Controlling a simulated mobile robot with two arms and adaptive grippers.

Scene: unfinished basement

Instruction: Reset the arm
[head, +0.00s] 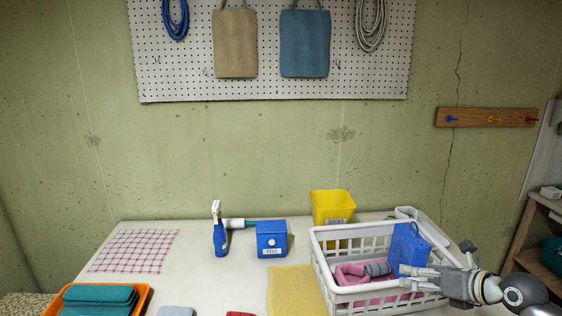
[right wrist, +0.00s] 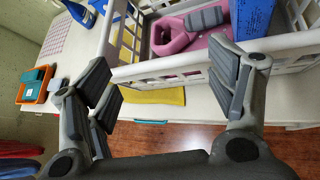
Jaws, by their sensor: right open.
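My right gripper (head: 412,276) is over the right part of the white basket (head: 322,258), its arm coming in from the lower right. In the right wrist view the right gripper (right wrist: 165,80) has its fingers spread wide with nothing between them but a view of the basket's slatted wall (right wrist: 200,58) and the table. I cannot tell whether a finger touches the basket. A pink item with a grey grip (head: 352,275) and a blue box-like item (head: 408,245) are in the basket. My left gripper is not in view.
A yellow bin (head: 333,206) stands behind the basket. Left of it are a blue box (head: 271,239), a blue spray bottle (head: 220,238) and a checked cloth (head: 133,251). An orange tray (head: 143,303) with teal cloths is front left. A yellow cloth (head: 292,287) lies beside the basket.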

